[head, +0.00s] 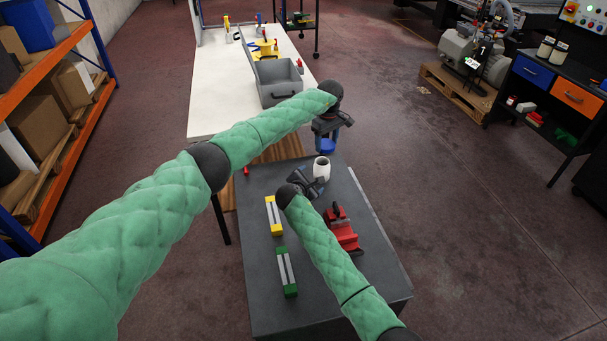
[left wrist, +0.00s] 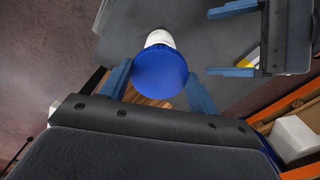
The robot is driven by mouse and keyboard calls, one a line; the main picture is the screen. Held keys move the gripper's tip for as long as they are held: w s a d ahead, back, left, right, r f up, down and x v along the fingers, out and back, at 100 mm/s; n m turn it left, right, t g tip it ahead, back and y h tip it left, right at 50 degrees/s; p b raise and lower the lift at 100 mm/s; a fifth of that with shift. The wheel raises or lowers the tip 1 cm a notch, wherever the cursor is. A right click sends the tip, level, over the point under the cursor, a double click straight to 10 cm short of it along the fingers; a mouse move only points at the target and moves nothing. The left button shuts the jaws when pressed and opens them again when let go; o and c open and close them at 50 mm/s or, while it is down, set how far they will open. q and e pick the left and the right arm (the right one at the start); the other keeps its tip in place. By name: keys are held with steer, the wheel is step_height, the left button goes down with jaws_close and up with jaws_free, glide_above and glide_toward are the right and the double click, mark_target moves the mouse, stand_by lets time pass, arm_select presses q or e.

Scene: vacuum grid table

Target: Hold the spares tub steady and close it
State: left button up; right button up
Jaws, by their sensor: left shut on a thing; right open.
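The white spares tub (head: 321,169) stands upright at the far end of the dark grey table (head: 258,300). Its dark open top shows in the head view. A round blue lid (head: 328,147) is held by my left gripper (head: 328,141), apart from the tub. In the left wrist view the lid (left wrist: 160,73) sits between the blue fingers and hides part of the tub (left wrist: 159,38). My right gripper (head: 310,181) is open and empty just beside the tub. Its two spread fingers show in the left wrist view (left wrist: 208,42), pointing at the tub, with a gap.
A yellow-ended block (head: 273,215), a green-ended block (head: 287,272) and a red vise (head: 341,230) stand nearer on the grey table. Beyond is a white bench (head: 215,95) with a grey box (head: 278,85). Orange shelving (head: 75,125) stands at the left.

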mark_target(319, 171)
arm_select(q)
steer(key=shift+w+a+f, duration=0.1)
steer(key=shift+a+f, duration=0.05)
steer(key=shift+a, duration=0.5)
arm_select(e)
steer(key=shift+a+r+n, duration=0.1)
steer(key=shift+a+n, duration=0.05)
steer(key=shift+n, duration=0.65)
arm_select(q)
steer(key=shift+m, duration=0.4)
arm_select(e)
steer(key=shift+r+n, duration=0.1)
steer(key=shift+n, duration=0.6)
arm_select(q)
steer(key=shift+w+d+m, duration=0.15)
steer(key=shift+w+m, duration=0.05)
steer(key=shift+m, duration=0.3)
arm_select(e)
steer(key=shift+w+d+r+n, duration=0.1)
steer(key=shift+d+n, duration=0.1)
steer(key=shift+n, duration=0.9)
arm_select(q)
steer(key=shift+m, duration=0.3)
arm_select(e)
steer(key=shift+a+n, duration=0.15)
steer(key=shift+n, duration=0.85)
steer(key=x, duration=1.2)
steer(key=shift+d+r, duration=0.2)
steer(key=shift+d, duration=0.05)
steer(key=shift+c, duration=0.4)
